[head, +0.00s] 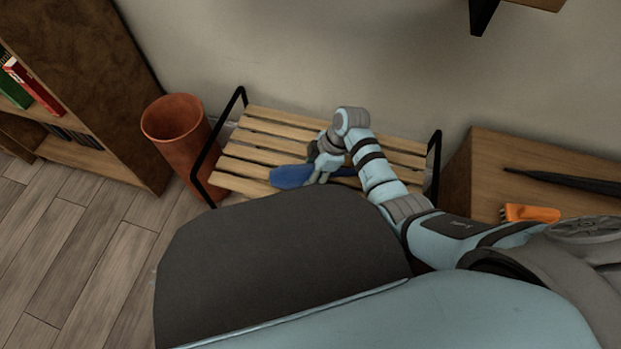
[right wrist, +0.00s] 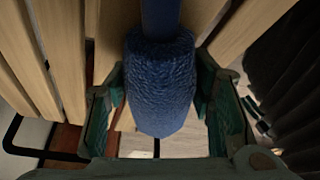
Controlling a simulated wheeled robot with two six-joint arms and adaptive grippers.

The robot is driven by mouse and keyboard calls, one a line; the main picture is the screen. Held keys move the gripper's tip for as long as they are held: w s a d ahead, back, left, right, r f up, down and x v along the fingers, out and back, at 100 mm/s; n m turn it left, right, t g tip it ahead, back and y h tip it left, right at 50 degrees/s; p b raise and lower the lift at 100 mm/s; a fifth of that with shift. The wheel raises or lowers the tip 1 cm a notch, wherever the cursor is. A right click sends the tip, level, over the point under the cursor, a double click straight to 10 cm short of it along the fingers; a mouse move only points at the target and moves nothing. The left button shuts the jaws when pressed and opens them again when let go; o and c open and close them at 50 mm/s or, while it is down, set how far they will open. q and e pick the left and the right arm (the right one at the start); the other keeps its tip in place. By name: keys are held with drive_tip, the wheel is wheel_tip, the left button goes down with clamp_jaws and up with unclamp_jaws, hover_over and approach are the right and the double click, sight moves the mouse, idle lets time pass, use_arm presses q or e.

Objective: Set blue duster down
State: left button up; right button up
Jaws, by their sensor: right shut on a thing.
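The blue duster (head: 291,176) is at the slatted wooden bench (head: 262,128), over its front slats. In the right wrist view the duster (right wrist: 160,80) has a fuzzy blue head and a smooth blue handle that runs up out of the picture. My right gripper (head: 318,172) is shut on the duster, with its fingers on both sides of the head in the right wrist view (right wrist: 160,105). I cannot tell whether the duster touches the slats. My left gripper is not in view.
A terracotta bin (head: 178,135) stands left of the bench, near a bookshelf (head: 85,75). A wooden cabinet (head: 500,165) at right holds an orange brush (head: 531,213) and a dark umbrella-like item (head: 570,181). Black armrests bound the bench. The back slats are partly clear.

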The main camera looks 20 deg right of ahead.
use_arm(q)
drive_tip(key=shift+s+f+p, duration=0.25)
drive_tip(key=shift+p, duration=0.25)
use_arm(e)
drive_tip(key=shift+f, duration=0.15)
drive_tip(key=shift+f, duration=0.2)
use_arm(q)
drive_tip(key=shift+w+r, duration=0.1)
use_arm(e)
drive_tip(key=o, duration=1.6)
